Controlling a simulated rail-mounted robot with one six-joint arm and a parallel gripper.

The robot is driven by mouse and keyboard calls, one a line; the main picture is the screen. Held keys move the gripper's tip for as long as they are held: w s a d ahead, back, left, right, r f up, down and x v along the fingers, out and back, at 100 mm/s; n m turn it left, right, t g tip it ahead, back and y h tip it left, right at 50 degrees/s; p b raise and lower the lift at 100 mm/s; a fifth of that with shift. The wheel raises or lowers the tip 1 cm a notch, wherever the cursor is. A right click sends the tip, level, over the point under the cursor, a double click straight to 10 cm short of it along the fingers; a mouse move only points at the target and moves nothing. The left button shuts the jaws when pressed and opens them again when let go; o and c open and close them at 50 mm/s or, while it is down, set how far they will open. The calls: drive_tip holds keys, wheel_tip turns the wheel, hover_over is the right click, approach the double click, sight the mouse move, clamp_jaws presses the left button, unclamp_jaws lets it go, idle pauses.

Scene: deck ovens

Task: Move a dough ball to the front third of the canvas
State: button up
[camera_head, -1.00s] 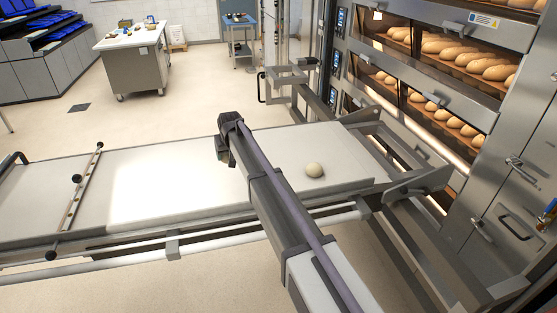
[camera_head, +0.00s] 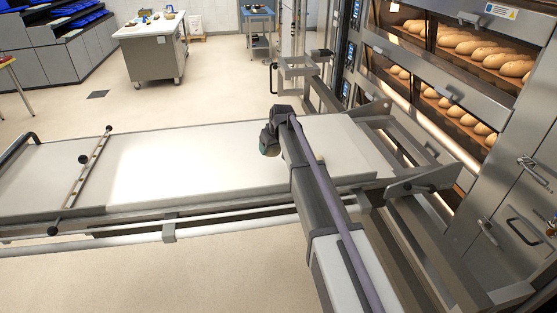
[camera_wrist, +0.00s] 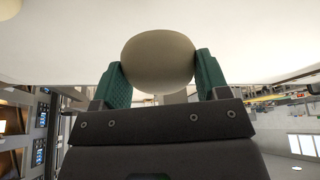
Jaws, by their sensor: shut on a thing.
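In the wrist view, a pale, rounded dough ball (camera_wrist: 158,62) sits between the green pads of my gripper (camera_wrist: 160,72). My gripper is shut on it. In the head view, my arm crosses over the right part of the long pale canvas (camera_head: 215,150). I cannot tell whether the ball touches the canvas.
Deck ovens with loaves (camera_head: 480,48) stand at the right. A metal loader frame (camera_head: 415,150) lies between canvas and ovens. A crossbar with black knobs (camera_head: 90,165) spans the canvas at the left. The canvas between crossbar and arm is clear. A worktable (camera_head: 152,50) stands behind.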

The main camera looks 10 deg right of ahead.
sight(276, 152)
wheel_tip(276, 152, down, 9)
drive_tip(key=b, duration=0.6)
drive_tip(key=shift+r+b, duration=0.2)
drive_tip(key=shift+b, duration=0.1)
drive_tip(key=shift+r+p, duration=0.25)
drive_tip(key=shift+p, duration=0.05)
drive_tip(key=shift+f, duration=0.2)
drive_tip(key=o, duration=0.9)
drive_tip(key=p+v, duration=0.5)
drive_tip(key=v, duration=0.1)
drive_tip(key=p+v, duration=0.6)
drive_tip(key=shift+w+r, duration=0.1)
drive_tip(key=shift+r, duration=0.35)
drive_tip(key=shift+f, duration=0.15)
drive_tip(key=s+m+g, duration=0.1)
drive_tip(key=s, duration=1)
drive_tip(key=s+a+f+m+g+h, duration=0.1)
drive_tip(key=s+g, duration=0.1)
drive_tip(key=s, duration=1)
drive_tip(key=s+m+g, duration=0.1)
drive_tip(key=s+m, duration=0.1)
drive_tip(key=s, duration=1)
drive_tip(key=shift+a+f+h, duration=0.2)
drive_tip(key=shift+a+h, duration=0.05)
drive_tip(key=shift+h, duration=0.05)
